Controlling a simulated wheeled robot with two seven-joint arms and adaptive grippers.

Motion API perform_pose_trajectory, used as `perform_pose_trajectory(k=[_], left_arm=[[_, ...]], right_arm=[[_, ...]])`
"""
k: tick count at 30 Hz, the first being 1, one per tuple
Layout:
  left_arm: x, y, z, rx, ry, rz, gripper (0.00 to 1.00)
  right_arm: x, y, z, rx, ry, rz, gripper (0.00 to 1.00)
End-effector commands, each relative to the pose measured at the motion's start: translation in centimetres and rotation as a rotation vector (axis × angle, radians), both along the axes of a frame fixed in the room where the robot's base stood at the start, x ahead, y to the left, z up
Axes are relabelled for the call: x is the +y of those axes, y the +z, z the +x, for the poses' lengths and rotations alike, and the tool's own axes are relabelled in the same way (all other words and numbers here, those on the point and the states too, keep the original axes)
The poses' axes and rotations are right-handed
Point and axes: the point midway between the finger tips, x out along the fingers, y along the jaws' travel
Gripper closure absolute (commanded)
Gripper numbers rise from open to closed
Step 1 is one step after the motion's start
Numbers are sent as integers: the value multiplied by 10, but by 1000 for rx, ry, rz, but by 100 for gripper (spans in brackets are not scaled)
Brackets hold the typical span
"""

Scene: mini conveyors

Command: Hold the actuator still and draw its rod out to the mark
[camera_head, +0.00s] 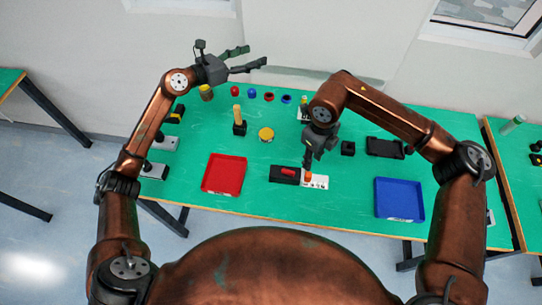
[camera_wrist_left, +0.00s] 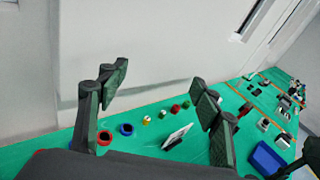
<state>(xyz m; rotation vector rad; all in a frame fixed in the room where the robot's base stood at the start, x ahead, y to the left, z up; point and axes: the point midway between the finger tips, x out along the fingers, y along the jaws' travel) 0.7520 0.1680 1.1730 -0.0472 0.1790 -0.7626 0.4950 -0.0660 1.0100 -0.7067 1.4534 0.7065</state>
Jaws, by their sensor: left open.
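A dark block with a red part (camera_head: 285,174) lies at the front middle of the green table. It adjoins a white marked plate (camera_head: 318,183), with an orange-red knob (camera_head: 308,176) at the plate's left end. I take these together as the actuator and its rod, but details are too small to confirm. My right gripper (camera_head: 308,166) points down at the knob from above; its fingers overlap, so I cannot tell whether it touches or grips. My left gripper (camera_head: 256,56) is open and empty, raised far left beyond the table's back edge. Its spread fingers show in the left wrist view (camera_wrist_left: 157,95).
A red tray (camera_head: 205,188) lies left of the block and a blue tray (camera_head: 420,216) to the right. A yellow post on a black base (camera_head: 239,129), a yellow-topped round piece (camera_head: 266,134) and several small coloured rings stand behind. A dark flat box (camera_head: 385,147) lies back right.

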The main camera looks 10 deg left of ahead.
Motion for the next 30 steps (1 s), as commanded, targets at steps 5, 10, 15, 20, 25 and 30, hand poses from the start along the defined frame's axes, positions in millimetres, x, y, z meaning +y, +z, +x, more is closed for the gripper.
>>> perform_pose_trajectory(k=[5,10,15,20,25,30], left_arm=[[-82,-38,-45,96,-215,200,41],[-131,-94,-105,219,-415,459,41],[-131,-158,-173,376,-581,802,41],[-109,-193,-220,483,-673,1094,41],[-107,-204,-243,493,-723,1273,41],[-102,-210,-254,496,-740,1364,41]], right_arm=[[0,0,0,0,0,0,71],[0,0,0,0,0,0,71],[0,0,0,0,0,0,71],[0,0,0,0,0,0,71],[0,0,0,0,0,0,71],[0,0,0,0,0,0,71]])
